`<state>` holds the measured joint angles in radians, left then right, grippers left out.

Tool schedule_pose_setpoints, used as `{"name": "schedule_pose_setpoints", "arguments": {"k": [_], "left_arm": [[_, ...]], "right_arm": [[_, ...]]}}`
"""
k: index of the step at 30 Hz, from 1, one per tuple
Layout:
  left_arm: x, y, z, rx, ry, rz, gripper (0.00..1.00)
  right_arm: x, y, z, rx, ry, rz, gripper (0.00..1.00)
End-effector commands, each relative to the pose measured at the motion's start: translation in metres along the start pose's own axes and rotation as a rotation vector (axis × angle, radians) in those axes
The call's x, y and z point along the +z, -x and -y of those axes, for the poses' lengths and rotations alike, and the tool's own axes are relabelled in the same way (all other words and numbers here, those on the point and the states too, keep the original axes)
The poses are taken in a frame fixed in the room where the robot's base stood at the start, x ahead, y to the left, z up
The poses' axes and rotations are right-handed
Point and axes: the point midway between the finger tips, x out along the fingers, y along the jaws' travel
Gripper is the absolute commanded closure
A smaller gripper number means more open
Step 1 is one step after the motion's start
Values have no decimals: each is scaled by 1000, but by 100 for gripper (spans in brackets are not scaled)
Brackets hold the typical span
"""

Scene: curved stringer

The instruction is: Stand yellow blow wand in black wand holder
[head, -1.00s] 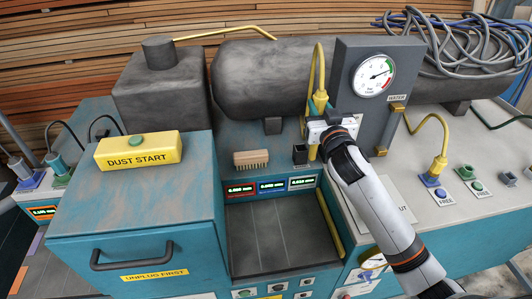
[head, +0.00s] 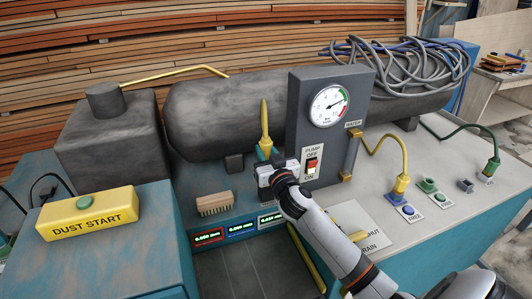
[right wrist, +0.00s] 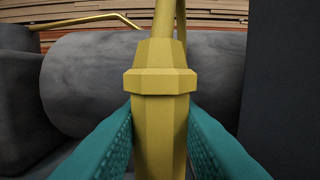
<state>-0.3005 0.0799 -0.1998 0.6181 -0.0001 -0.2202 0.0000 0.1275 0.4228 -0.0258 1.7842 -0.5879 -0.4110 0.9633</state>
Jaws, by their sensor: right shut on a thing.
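The yellow blow wand (head: 265,125) stands about upright in my right gripper (head: 264,154), left of the grey gauge panel. In the right wrist view, the wand (right wrist: 160,85) has a faceted collar, and the teal fingers of the right gripper (right wrist: 160,125) press on it from both sides just below that collar. The wand's lower end is hidden by the gripper in the head view and cut off in the wrist view. The black wand holder does not show clearly; my right gripper and wrist cover the area right of the brush. My left gripper is out of view.
The gauge panel (head: 301,90) with a pump switch (head: 312,164) stands close right of the gripper. A dark tank (head: 215,115) lies behind. A wooden brush (head: 214,204) lies to the left. A yellow plug with hose (head: 400,187) stands at right.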

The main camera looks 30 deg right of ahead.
Motion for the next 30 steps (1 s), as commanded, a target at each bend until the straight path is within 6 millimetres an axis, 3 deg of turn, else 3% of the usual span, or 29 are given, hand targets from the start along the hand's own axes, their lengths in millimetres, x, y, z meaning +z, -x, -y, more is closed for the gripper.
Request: {"name": "schedule_pose_setpoints", "arguments": {"k": [11,12,15,26,30], "left_arm": [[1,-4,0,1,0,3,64],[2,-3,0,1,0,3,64],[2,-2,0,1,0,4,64],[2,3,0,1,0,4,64],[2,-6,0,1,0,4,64]], "right_arm": [[-5,0,0,1,0,3,100],[-4,0,0,1,0,2,68],[-4,0,0,1,0,1,52],[2,0,0,0,2,1,51],[-4,20,0,1,-2,-1,51]]}}
